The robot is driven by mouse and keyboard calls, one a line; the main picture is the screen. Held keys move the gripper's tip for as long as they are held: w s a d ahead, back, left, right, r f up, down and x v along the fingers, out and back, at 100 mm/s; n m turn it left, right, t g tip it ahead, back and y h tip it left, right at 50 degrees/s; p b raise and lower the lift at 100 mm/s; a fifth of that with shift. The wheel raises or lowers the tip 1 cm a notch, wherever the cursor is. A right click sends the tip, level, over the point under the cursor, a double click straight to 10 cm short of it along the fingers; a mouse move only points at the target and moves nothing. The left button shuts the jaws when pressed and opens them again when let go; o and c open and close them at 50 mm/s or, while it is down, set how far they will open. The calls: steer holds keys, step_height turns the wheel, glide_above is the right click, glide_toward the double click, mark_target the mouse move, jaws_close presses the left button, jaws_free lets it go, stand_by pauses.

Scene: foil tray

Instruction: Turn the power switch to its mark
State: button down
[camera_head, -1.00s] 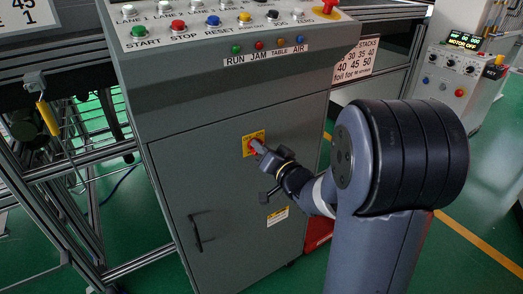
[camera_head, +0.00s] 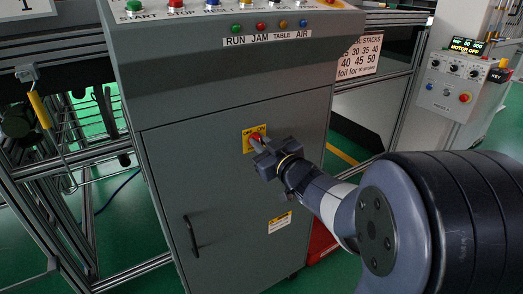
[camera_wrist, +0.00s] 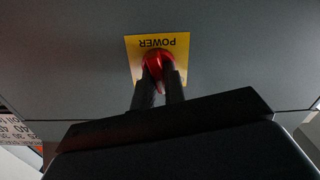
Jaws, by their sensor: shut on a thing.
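The power switch (camera_wrist: 158,62) is a red rotary knob on a yellow plate (camera_head: 248,133) on the front of the grey cabinet. The wrist view shows the plate upside down, with the word POWER on it. My gripper (camera_wrist: 159,78) has its two dark fingers shut on the red knob, one on each side. In the head view my gripper (camera_head: 259,146) reaches the plate from the lower right and covers most of the knob. The switch's mark and the knob's exact angle are hidden or too small to tell.
The grey cabinet (camera_head: 225,185) has a black door handle (camera_head: 192,236) at its lower left and a row of buttons and lamps above. A metal frame stands at the left. A white control box (camera_head: 452,85) stands at the right.

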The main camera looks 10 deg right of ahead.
steer(key=n+b, duration=0.1)
steer(key=n, duration=0.2)
steer(key=n+b, duration=0.2)
steer(key=n, duration=0.1)
steer(key=shift+a+f, duration=0.15)
steer(key=shift+b, duration=0.3)
steer(key=c, duration=1.5)
jaws_free()
steer(key=shift+o, duration=0.2)
steer(key=shift+s, duration=0.1)
steer(key=p+v, duration=0.2)
steer(key=v, duration=0.8)
steer(key=shift+s, duration=0.35)
steer(key=shift+w, duration=0.1)
